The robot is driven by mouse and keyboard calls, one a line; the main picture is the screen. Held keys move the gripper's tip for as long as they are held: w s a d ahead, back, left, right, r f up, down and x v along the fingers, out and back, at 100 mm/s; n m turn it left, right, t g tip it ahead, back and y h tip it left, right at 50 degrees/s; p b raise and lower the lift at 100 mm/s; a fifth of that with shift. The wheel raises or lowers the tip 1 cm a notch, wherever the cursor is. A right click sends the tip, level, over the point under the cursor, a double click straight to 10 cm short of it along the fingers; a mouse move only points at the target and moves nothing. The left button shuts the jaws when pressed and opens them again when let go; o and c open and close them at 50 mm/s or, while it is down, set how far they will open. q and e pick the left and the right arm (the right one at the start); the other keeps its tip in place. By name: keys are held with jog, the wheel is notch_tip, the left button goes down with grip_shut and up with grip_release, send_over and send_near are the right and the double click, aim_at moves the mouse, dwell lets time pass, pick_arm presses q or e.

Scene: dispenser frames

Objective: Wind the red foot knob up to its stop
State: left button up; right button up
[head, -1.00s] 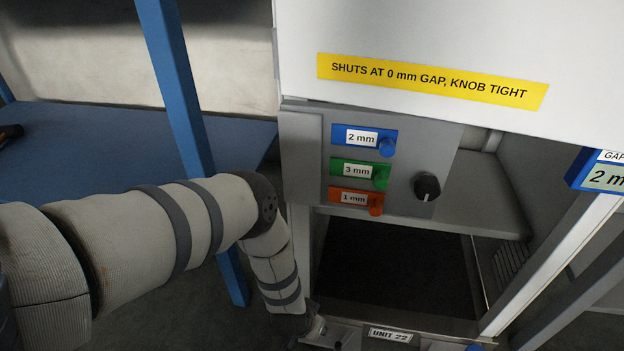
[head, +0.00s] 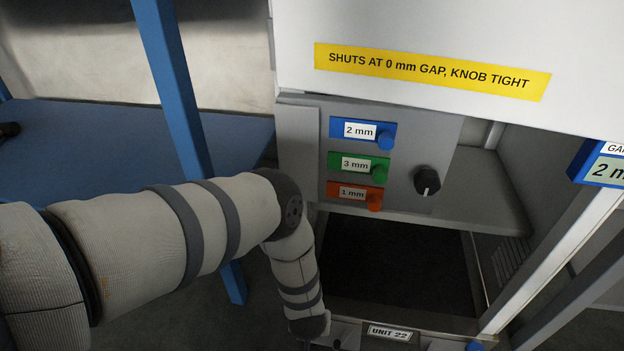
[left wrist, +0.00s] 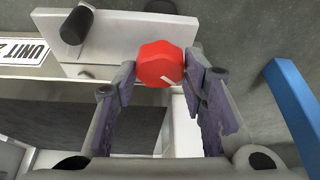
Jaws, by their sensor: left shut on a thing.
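The red foot knob (left wrist: 160,63) shows in the left wrist view, faceted, with a white pointer line toward its lower right. It sits at the edge of a pale plate (left wrist: 110,42). My left gripper (left wrist: 161,76) has one finger on each side of the knob and is shut on it. In the head view my left arm reaches down to the unit's foot; the gripper and red knob are out of sight there. The gap display (head: 606,168) at the right edge shows "2 m", cut off. My right gripper is in neither view.
A panel carries blue (head: 362,131), green (head: 358,164) and orange (head: 354,194) tags beside a black knob (head: 427,181). A yellow sign (head: 430,72) is above. A blue post (head: 178,90) stands close to my left arm. A "UNIT 22" plate (head: 389,333) is low down.

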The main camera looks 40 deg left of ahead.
pick_arm(q)
jog(key=o, duration=1.2)
jog(key=shift+c, duration=0.2)
jog(key=v, duration=1.2)
